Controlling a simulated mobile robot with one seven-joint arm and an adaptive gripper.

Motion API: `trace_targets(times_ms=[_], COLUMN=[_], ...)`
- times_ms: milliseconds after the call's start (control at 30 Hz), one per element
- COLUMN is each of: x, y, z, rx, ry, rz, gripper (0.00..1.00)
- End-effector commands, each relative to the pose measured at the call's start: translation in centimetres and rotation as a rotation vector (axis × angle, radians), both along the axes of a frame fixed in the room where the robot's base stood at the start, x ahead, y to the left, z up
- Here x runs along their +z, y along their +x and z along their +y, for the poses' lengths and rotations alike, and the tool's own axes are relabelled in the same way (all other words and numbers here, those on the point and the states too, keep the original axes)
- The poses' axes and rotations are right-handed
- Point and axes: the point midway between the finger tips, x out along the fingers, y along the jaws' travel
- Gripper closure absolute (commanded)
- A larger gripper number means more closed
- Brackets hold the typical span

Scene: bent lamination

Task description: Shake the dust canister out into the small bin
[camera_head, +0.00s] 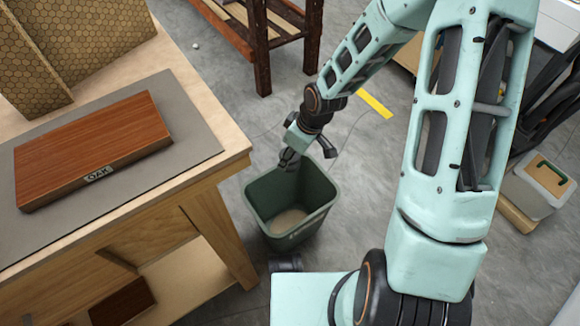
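A dark green bin (316,205) stands upright on the floor beside the workbench. Its top is open, and a pale tan layer (290,222) lies at its bottom. My gripper (289,162) is over the bin's back rim, pointing down. It is small and dark here, so its finger opening and any held thing cannot be made out. A pale, translucent box (535,187) with a tan panel and a green part is at the right; I cannot tell whether it is the dust canister. No other canister shows clearly.
The wooden workbench (190,75) fills the left, with a grey mat (195,140), a red-brown board labelled OAK (90,145) and honeycomb-patterned panels (75,35). A dark wooden rack (262,45) stands behind. Grey floor (365,155) is clear right of the bin.

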Motion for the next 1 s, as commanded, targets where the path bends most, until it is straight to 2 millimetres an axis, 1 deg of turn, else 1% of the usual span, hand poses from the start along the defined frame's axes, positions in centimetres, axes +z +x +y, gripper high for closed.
trace_targets(times_ms=[33,67,100,133,167,200,233,267,300,333,367,467,500,600,1000], x=[-0.3,-1.3,-3.0,-4.0,-4.5,-3.9,-2.9,-1.7,-0.2,0.3,0.0,-3.7,-4.5,-4.1,-3.9], y=[-0.2,-0.4,-0.6,-0.5,-0.4,-0.1,0.1,0.2,0.2,0.0,-0.2,-0.5,-0.4,-0.2,0.0], z=[0.0,0.0,0.1,0.1,0.1,0.0,-0.1,-0.1,-0.2,-0.2,-0.1,0.1,0.1,0.0,-0.2], rx=[0.000,0.002,0.004,0.004,0.004,0.000,-0.002,-0.002,-0.004,-0.003,-0.001,0.004,0.004,0.000,-0.006], ry=[0.000,-0.001,-0.002,-0.001,-0.001,-0.001,0.000,-0.001,-0.001,-0.001,-0.001,-0.001,-0.001,-0.001,0.000], rz=[0.007,0.011,0.016,0.016,0.012,0.004,-0.002,-0.005,-0.007,-0.002,0.004,0.015,0.012,0.004,0.004], gripper=[0.86,0.86,0.86,0.86,0.86,0.86,0.86,0.86,0.86,0.86,0.86,0.86,0.86,0.86,0.86])
